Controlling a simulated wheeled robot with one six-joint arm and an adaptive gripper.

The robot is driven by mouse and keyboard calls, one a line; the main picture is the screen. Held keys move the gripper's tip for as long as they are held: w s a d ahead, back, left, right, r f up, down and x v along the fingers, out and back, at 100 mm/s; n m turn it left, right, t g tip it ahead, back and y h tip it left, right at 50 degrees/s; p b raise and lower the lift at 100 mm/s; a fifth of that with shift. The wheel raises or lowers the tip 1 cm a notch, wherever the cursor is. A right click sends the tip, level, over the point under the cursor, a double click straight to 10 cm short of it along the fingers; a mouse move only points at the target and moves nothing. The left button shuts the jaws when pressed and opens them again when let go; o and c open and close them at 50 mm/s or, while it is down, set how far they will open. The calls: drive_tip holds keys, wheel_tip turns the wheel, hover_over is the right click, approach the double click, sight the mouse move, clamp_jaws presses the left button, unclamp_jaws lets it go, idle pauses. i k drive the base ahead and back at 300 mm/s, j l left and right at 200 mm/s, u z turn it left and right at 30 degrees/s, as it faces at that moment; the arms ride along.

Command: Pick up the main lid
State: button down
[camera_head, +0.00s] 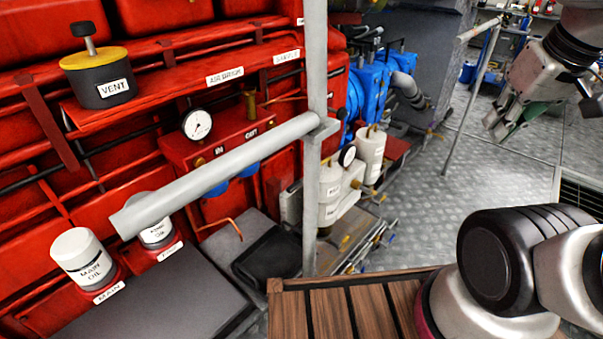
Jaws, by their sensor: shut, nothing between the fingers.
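The main lid (82,248) is a white cylindrical cap lettered "MAIN OIL" at the lower left. It sits on a red base marked with a "MAIN" tag, beside a dark flat surface. A second, similar white cap (157,231) stands to its right, partly hidden behind a grey rail. My gripper (501,130) is at the upper right, far from the main lid, over the metal floor. Its fingers point down and to the left. It is shut and holds nothing.
A grey horizontal rail (220,172) passes just right of the main lid and joins an upright post (315,90). A black and yellow VENT cap (104,80) stands above. A wooden slatted platform (350,310) is at the bottom centre. Open floor (490,185) lies right of the post.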

sight(330, 176)
drive_tip(key=i+l+u, duration=0.1)
drive_tip(key=u, duration=0.25)
drive_tip(key=i+l+u, duration=0.2)
drive_tip(key=u, duration=0.15)
